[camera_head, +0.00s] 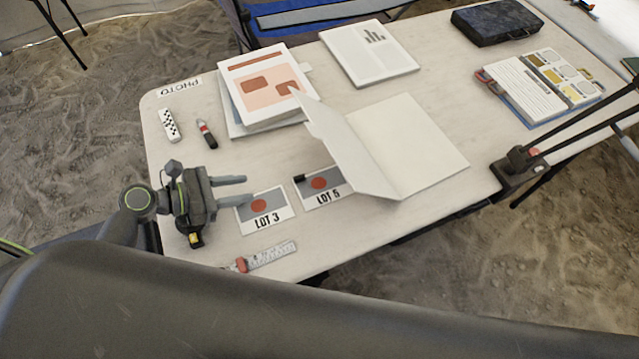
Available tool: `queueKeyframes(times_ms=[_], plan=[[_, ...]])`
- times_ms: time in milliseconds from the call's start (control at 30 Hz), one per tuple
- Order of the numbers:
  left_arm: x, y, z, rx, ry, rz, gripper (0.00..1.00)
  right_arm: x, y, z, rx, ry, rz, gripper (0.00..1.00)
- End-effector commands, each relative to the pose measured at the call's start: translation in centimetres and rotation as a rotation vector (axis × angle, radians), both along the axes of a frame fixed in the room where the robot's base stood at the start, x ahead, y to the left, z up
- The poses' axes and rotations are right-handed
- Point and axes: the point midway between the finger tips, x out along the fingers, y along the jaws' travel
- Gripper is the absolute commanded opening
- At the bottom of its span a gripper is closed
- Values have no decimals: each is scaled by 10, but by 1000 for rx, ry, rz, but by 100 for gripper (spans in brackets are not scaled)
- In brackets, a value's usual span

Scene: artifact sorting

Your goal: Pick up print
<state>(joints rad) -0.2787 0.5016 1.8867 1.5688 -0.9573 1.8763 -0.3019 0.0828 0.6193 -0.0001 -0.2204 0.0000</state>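Two prints lie flat on the white table (440,65). Each has a grey picture with a red-brown round shape. The print marked LOT 3 (275,204) is nearer my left gripper. The print marked LOT 5 (339,183) lies to its right, with a small black item on its upper left corner and its right part hidden by the open folder (425,155). My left gripper (247,189) is open and empty. Its two fingers point right, with their tips at the left edge of the LOT 3 print; contact cannot be told. My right gripper is not in view.
A scale ruler (270,256) lies at the front edge. Papers (265,90), a report (368,52), a dark case (495,22) and a chart board (540,85) lie behind. A clamp (518,170) grips the right edge.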

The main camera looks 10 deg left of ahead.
Motion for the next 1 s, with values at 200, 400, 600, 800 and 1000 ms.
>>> queueKeyframes(times_ms=[200,400,600,800,1000], plan=[[19,-28,-12,-7,-1,1,35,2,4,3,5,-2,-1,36],[37,-54,-25,-5,0,0,35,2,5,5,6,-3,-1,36],[47,-69,-33,-2,1,-1,35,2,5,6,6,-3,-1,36],[59,-80,-37,-4,1,-1,35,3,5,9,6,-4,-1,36],[78,-100,-47,-3,1,0,35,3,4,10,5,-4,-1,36]])
